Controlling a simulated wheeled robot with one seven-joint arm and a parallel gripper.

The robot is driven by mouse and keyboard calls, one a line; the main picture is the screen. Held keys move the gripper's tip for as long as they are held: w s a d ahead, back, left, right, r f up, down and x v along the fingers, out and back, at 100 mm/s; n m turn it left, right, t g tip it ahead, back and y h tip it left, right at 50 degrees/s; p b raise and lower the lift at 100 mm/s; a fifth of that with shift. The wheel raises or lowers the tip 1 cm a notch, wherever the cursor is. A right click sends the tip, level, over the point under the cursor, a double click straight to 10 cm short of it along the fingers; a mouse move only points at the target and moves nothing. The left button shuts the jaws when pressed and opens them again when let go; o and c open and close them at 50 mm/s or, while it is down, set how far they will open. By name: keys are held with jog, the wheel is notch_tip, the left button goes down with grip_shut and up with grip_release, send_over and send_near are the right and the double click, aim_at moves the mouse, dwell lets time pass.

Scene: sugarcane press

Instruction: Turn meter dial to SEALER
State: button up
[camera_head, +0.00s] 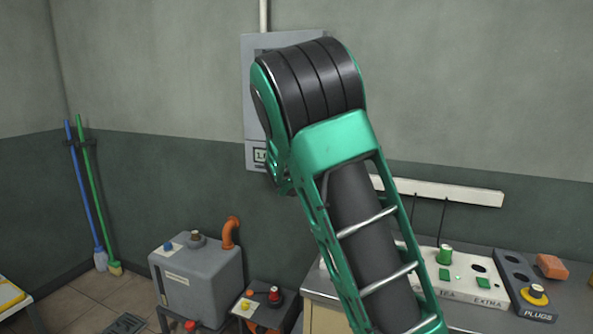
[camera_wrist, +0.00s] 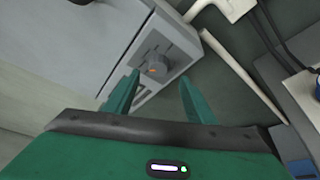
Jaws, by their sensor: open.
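The meter is a grey box (camera_head: 252,110) on the wall in the head view, mostly hidden behind my arm. In the wrist view the grey meter box (camera_wrist: 75,40) is seen close up and tilted. My gripper (camera_wrist: 158,84) is open, with one green finger on each side below the dial in the picture. Nothing is between the fingers, and they seem apart from the dial. The dial's lettering cannot be read. My gripper is hidden in the head view.
A grey machine (camera_head: 200,275) with an orange pipe stands below left. A counter at lower right holds a white panel (camera_head: 462,280) with a green knob and a dark PLUGS panel (camera_head: 520,285). A white rail (camera_head: 450,192) runs along the wall. The left floor is mostly clear.

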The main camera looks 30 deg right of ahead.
jog(key=shift+v, duration=2.1)
jog(key=s+d+f+m+g+y, duration=0.1)
jog(key=s+d+f+m+g, duration=0.1)
jog(key=s+f+m, duration=0.3)
jog(key=s+d+f+m+g+y, duration=0.1)
jog(key=s+d+m+g, duration=0.15)
jog(key=s, duration=0.45)
jog(key=s+d+f+m+g, duration=0.1)
jog(key=s+f+m+g, duration=0.1)
jog(key=s+f+m, duration=0.3)
jog(key=s+a+m+g+y, duration=0.2)
jog(key=s+a+m, duration=0.1)
jog(key=s, duration=0.7)
jog(key=s+a+f+m+g+y, duration=0.1)
jog(key=s+a+m, duration=0.3)
jog(key=s, duration=0.7)
jog(key=s+a+f+m+g+y, duration=0.1)
jog(key=s+a+m+g+y, duration=0.2)
jog(key=s, duration=0.8)
jog(key=a+m+g, duration=0.1)
jog(key=a, duration=0.1)
jog(key=shift+s+a+y, duration=0.2)
jog(key=shift+a+y, duration=0.1)
jog(key=shift+a, duration=0.05)
